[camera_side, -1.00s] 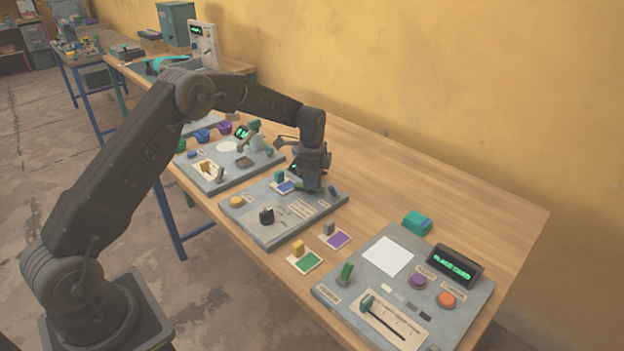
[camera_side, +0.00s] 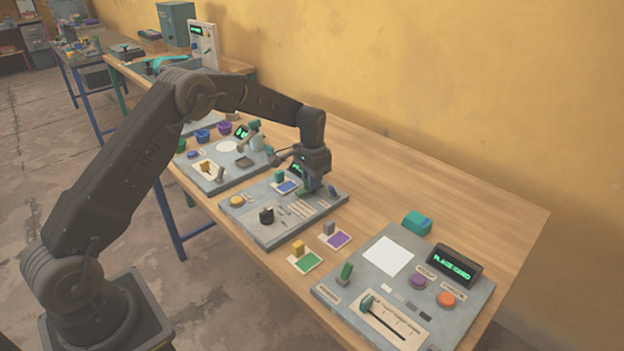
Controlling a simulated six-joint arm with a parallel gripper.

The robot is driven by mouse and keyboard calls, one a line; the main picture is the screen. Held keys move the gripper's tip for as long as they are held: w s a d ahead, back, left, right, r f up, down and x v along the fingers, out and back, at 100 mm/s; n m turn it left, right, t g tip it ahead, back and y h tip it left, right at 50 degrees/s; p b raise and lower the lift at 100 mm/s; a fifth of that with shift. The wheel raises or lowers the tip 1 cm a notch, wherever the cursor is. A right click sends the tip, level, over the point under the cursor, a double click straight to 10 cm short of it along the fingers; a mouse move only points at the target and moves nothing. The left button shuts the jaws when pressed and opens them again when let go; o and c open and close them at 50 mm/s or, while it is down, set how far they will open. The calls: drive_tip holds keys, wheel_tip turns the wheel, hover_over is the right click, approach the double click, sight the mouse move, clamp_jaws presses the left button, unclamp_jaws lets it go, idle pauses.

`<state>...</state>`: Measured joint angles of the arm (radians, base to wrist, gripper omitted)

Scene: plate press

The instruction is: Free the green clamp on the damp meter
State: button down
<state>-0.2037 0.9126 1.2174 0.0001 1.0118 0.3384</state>
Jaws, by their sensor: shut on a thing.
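The panel that I take for the damp meter (camera_side: 262,228) is the grey one in the middle of the bench, with a small green display (camera_side: 296,169) at its back. My gripper (camera_side: 308,188) is over its right back part, pointing down. It is shut on the green clamp (camera_side: 304,194), which shows as a small green piece just below the fingers. The fingers hide part of the clamp, and I cannot tell how far it is lifted or turned.
A nearer panel (camera_side: 330,293) has a green lever (camera_side: 346,271). Another panel (camera_side: 215,182) stands behind. The bench's right back is clear wood.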

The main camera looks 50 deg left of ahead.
drive_tip(key=n, duration=0.6)
idle(0.7)
drive_tip(key=c, duration=1.1)
unclamp_jaws()
wheel_tip(320, 180, up, 14)
